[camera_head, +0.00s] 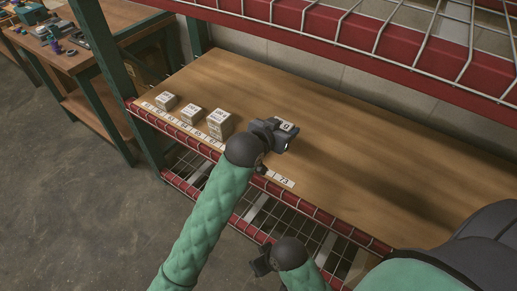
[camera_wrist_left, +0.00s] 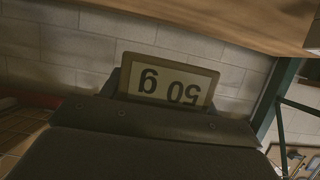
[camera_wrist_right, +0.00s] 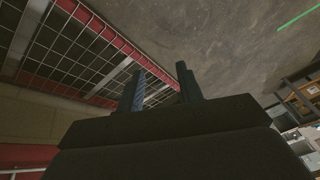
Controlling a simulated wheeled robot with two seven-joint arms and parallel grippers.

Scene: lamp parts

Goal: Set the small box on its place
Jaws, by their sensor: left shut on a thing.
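My left gripper (camera_head: 287,138) is shut on a small box (camera_head: 287,127) above the wooden shelf board, right of the other boxes. In the left wrist view the box (camera_wrist_left: 172,84) shows a pale label in a brown frame, reading "50 g" upside down. The gripper hides most of the box in the head view. I cannot tell whether the box touches the board. My right gripper (camera_head: 261,265) is low, in front of the rack; in the right wrist view its two fingers (camera_wrist_right: 162,88) stand apart with nothing between them.
White labels (camera_head: 281,180) line the front edge. The board's right side is clear. A red-edged wire shelf (camera_head: 420,50) hangs above.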

